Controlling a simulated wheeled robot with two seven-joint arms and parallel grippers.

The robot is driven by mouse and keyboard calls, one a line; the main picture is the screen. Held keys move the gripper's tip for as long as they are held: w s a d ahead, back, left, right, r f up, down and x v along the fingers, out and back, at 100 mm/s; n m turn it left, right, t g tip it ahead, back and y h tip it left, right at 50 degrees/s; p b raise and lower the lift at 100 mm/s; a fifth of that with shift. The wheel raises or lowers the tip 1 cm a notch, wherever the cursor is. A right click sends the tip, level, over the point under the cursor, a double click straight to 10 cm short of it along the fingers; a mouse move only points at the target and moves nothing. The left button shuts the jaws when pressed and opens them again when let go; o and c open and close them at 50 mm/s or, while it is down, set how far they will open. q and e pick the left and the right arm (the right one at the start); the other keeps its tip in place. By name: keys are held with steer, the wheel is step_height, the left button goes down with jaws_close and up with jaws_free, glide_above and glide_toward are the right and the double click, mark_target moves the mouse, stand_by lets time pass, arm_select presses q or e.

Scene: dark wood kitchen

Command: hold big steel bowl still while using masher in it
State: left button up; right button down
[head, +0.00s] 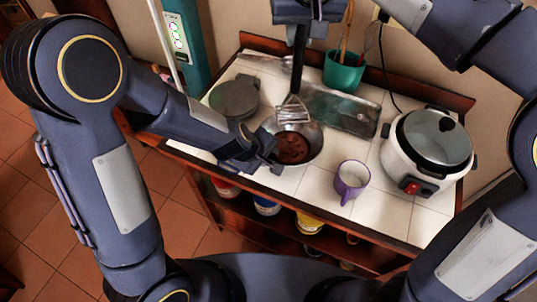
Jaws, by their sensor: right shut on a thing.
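The big steel bowl (315,137) stands on the white tiled counter and holds a reddish-brown mass (291,148). My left gripper (266,153) is low at the bowl's near left rim. Its fingers overlap the rim in the picture, and I cannot tell whether they are open or closed on it. My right gripper (301,14) is above the bowl, at the top edge of the view, shut on the dark handle of the masher (293,109). The masher points down, with its wire head over the far part of the bowl. I cannot tell whether the head touches the contents.
A grey lidded pot (235,97) stands left of the bowl and a metal tray (345,109) lies behind it. A purple mug (351,180) and a white rice cooker (427,146) stand to the right. A green utensil pot (345,70) is at the back. Bare tiles lie around the mug.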

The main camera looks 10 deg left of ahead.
arm_select(q)
jaws_close()
stand_by(0.3)
arm_select(e)
steer(key=d+f+y, duration=0.1)
steer(key=d+f, duration=0.1)
steer(key=f, duration=0.5)
steer(key=d+f+y, duration=0.1)
steer(key=d+f, duration=0.2)
steer(key=f, duration=0.3)
steer(key=shift+w+f+m+g+y, duration=0.3)
steer(key=shift+w+f, duration=0.1)
steer(key=shift+w, duration=0.05)
stand_by(0.3)
